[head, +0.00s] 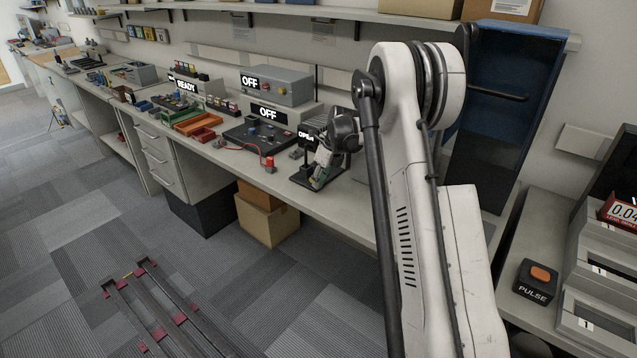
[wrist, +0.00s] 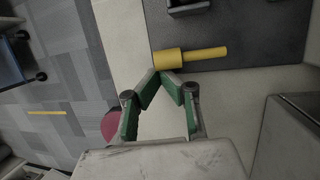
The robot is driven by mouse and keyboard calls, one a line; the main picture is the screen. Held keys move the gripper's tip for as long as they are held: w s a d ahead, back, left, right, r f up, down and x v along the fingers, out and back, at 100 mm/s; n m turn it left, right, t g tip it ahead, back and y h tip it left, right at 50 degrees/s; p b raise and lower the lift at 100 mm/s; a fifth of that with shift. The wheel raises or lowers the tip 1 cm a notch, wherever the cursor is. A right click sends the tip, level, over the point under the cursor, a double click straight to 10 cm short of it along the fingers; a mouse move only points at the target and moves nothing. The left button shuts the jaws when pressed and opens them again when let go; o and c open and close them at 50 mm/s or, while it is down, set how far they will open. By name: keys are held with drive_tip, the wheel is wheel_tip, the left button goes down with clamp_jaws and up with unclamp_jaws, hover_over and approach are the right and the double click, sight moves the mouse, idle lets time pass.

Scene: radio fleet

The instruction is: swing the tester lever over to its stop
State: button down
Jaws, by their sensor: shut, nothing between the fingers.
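The tester with the OPEN sign (head: 306,136) stands near the front edge of the bench, partly hidden behind my gripper. My gripper (head: 317,178) points down over it. In the wrist view a yellow bar with a thicker end, apparently the lever (wrist: 205,53), lies over a dark base plate (wrist: 262,35). The green fingertips of my gripper (wrist: 166,74) are together and empty, right beside the lever's thick end. I cannot tell whether they touch it. The lever's pivot and stop are not clear in either view.
A dark panel (head: 252,138), orange trays (head: 196,127) and a red piece (head: 270,163) with a red cable lie left of the tester. A dark red round thing (wrist: 110,125) shows beside my fingers. The blue cabinet (head: 515,80) stands at right. The floor in front is mostly open.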

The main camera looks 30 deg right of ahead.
drive_tip(key=shift+d+r, duration=0.2)
drive_tip(key=shift+r, duration=0.4)
idle(0.3)
drive_tip(key=shift+w+d+r, duration=0.1)
drive_tip(key=shift+r, duration=0.2)
drive_tip(key=shift+w+d+r+b, duration=0.25)
drive_tip(key=shift+d+r+b, duration=0.25)
drive_tip(key=shift+r, duration=0.4)
drive_tip(key=shift+w+d+r, duration=0.3)
drive_tip(key=shift+d+r, duration=0.2)
drive_tip(key=shift+d, duration=0.15)
drive_tip(key=shift+w+d+r, duration=0.3)
drive_tip(key=shift+d+r, duration=0.1)
drive_tip(key=shift+d, duration=0.35)
drive_tip(key=shift+r, duration=0.1)
drive_tip(key=shift+r+p, duration=0.3)
drive_tip(key=shift+r, duration=0.5)
